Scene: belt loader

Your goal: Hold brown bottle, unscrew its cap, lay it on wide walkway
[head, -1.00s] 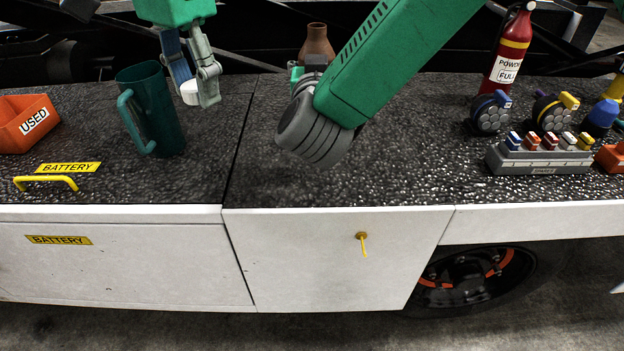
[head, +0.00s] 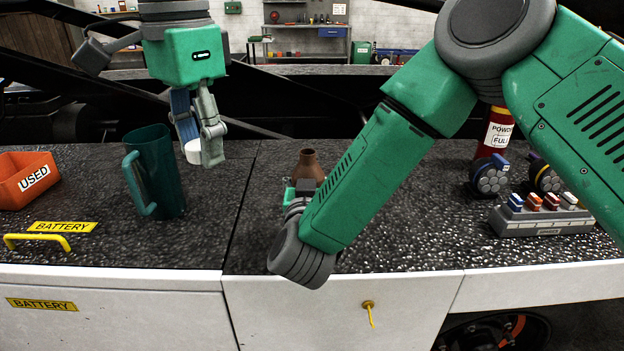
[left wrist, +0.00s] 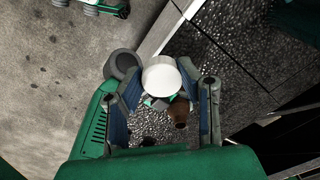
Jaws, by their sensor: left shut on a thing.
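My left gripper (head: 199,150) is shut on a white cap (head: 193,152), held above the dark walkway beside the green jug. The cap also shows between the fingers in the left wrist view (left wrist: 161,79). The brown bottle (head: 308,167) has its open neck up, without a cap. It stands upright behind my right wrist, which hides its lower part; I cannot tell if it touches the deck. My right gripper (head: 293,193) is beside the bottle, its fingers mostly hidden. The wide walkway (head: 400,220) is the dark speckled deck right of the seam.
A green jug (head: 160,175) and an orange bin (head: 25,178) marked USED stand left, near a yellow handle (head: 37,240). A grey block of coloured fuses (head: 543,217), round connectors (head: 489,177) and a red extinguisher (head: 496,135) stand right. The middle deck is clear.

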